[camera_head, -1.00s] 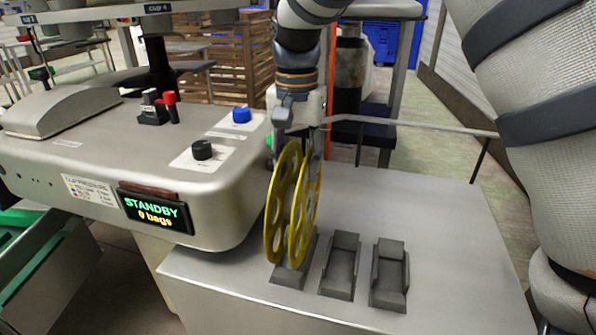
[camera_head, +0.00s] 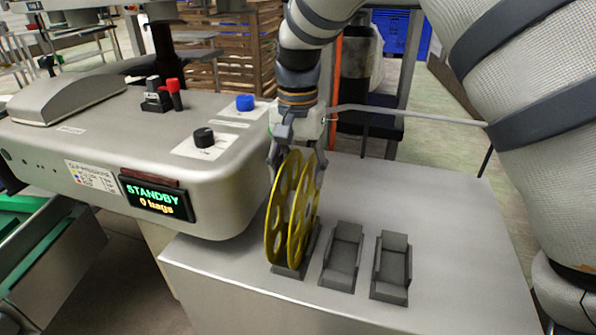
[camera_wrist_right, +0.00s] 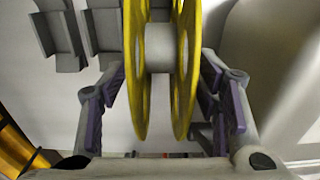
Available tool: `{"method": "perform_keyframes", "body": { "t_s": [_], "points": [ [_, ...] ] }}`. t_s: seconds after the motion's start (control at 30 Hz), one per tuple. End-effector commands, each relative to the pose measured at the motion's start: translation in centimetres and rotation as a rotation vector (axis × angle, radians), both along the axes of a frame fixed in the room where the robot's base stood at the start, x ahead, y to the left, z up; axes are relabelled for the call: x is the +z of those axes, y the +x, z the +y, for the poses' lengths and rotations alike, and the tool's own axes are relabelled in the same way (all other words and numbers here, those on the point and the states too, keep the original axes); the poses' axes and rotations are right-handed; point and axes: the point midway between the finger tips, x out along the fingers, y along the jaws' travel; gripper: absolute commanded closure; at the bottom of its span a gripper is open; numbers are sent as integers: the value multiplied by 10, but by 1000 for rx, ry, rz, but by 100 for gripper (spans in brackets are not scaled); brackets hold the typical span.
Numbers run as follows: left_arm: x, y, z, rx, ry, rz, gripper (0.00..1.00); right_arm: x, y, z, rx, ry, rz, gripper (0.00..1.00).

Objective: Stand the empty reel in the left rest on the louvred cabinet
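The empty yellow reel (camera_head: 301,225) stands upright, flanges vertical, in the dark grey left rest (camera_head: 288,272) on the metal cabinet top (camera_head: 450,225). The rest is partly hidden beneath it. My right gripper (camera_head: 297,163) is just above and around the reel's upper part, its fingers spread apart. In the right wrist view the two flanges (camera_wrist_right: 185,95) and pale hub (camera_wrist_right: 158,48) sit between the open fingers (camera_wrist_right: 160,95), with a gap on each side. My left gripper is out of view.
Two empty rests, the middle one (camera_head: 342,255) and the right one (camera_head: 391,267), stand to the right of the reel. The bagging machine (camera_head: 150,150), its display reading STANDBY, is close on the left. The cabinet top is clear at right.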

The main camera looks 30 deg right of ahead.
Motion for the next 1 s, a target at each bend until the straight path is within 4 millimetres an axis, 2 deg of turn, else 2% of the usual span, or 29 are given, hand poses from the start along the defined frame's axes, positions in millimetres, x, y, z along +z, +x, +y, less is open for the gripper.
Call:
{"method": "perform_keyframes", "body": {
  "t_s": [0.17,0.27,0.5,0.7,0.83,1.0],
  "points": [
    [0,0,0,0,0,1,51,0,0,0,0,0,0,43],
    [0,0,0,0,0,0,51,9,1,0,0,0,-1,43],
    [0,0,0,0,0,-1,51,71,1,0,1,-2,-6,43],
    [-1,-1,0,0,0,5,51,110,1,0,-1,-1,0,43],
    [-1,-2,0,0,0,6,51,119,0,0,-1,-1,3,43],
    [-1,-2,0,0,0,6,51,120,0,0,-1,-1,2,43]
  ]
}}
